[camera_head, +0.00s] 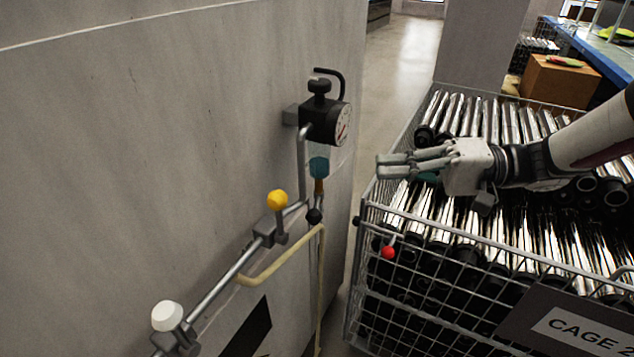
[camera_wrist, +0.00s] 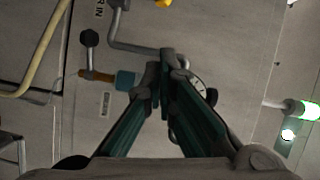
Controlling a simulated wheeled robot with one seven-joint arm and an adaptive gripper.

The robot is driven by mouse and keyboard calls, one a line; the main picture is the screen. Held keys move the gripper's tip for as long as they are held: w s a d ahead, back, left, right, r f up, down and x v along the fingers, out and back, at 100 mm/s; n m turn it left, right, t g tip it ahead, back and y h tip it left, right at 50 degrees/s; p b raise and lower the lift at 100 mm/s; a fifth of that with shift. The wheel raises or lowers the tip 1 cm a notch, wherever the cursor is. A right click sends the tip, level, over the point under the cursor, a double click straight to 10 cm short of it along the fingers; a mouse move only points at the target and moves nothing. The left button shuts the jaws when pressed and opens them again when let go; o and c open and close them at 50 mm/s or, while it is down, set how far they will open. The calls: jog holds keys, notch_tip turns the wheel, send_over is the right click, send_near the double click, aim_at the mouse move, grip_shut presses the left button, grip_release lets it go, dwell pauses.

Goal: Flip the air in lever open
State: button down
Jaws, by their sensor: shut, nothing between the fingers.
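On the grey wall panel, a yellow-knobbed lever (camera_head: 277,200) stands upright on the slanted pipe; its yellow knob shows at the top edge of the wrist view (camera_wrist: 163,3). A black-knobbed lever (camera_head: 314,215) sits below a teal and orange fitting (camera_head: 319,168); it also shows in the wrist view (camera_wrist: 89,38). A cut-off label ending in "R IN" (camera_wrist: 100,8) lies between the hose and the grey pipe; I cannot tell which lever it names. My gripper (camera_head: 382,166) is shut and empty, pointing at the panel, apart from the levers. In the wrist view its fingertips (camera_wrist: 165,58) partly cover the gauge.
A pressure gauge (camera_head: 327,121) stands above the fitting. A white knob (camera_head: 167,315) is lower left on the pipe, and a yellow hose (camera_head: 268,272) loops beneath. A wire cage (camera_head: 448,216) full of tubes is below my arm.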

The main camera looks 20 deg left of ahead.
aim_at(279, 217)
jog(key=s+d+p+x, duration=0.1)
jog(key=s+x, duration=0.1)
jog(key=x, duration=1.1)
jog(key=shift+s+f, duration=0.35)
jog(key=shift+r, duration=0.1)
jog(key=shift+s+r+n, duration=0.1)
jog(key=shift+s+n, duration=0.15)
jog(key=shift+n, duration=0.05)
